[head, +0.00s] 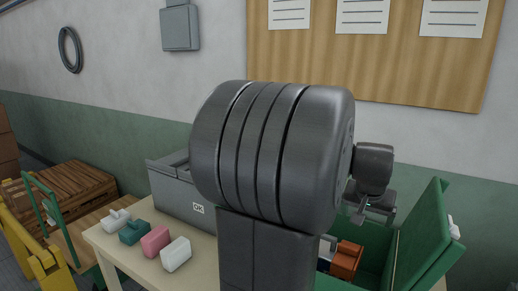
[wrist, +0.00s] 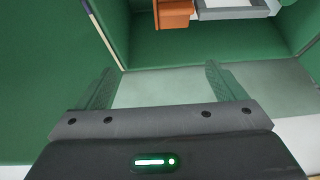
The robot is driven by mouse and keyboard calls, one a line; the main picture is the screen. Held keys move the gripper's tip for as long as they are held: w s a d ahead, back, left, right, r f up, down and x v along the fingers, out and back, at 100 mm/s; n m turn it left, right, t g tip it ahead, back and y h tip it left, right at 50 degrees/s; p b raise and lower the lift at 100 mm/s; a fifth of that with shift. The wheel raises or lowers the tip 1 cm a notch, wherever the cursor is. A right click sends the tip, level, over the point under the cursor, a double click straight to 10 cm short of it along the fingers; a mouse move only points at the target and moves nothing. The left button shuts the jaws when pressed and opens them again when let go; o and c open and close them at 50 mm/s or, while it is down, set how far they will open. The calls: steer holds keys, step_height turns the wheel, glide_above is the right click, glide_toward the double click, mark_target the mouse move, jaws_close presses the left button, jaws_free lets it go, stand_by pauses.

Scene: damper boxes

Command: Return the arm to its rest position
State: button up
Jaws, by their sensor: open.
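My arm fills the middle of the head view and hides much of the table. My gripper (wrist: 160,92) is open and empty in the wrist view, with its two fingers spread apart. In the head view my gripper (head: 372,211) is small, over the green box (head: 424,235) at the right. An orange block (head: 346,260) lies inside this box, and it also shows at the top of the wrist view (wrist: 174,13). A grey frame-like part (wrist: 228,9) is beside it. The fingers look apart from both.
A grey box (head: 180,201) marked OK stands on the table (head: 105,243), partly behind my arm. White, teal and pink blocks (head: 155,241) lie in a row at the front left. A yellow frame (head: 32,255) and wooden crates (head: 75,190) are at the far left.

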steer(key=shift+g, duration=0.3)
steer(key=x, duration=0.4)
steer(key=a+x, duration=0.1)
steer(key=x, duration=0.4)
steer(key=p+x, duration=0.1)
steer(key=x, duration=0.3)
steer(key=shift+w+a+f, duration=0.1)
steer(key=shift+w+f, duration=0.05)
steer(key=shift+f, duration=0.3)
steer(key=shift+a, duration=0.1)
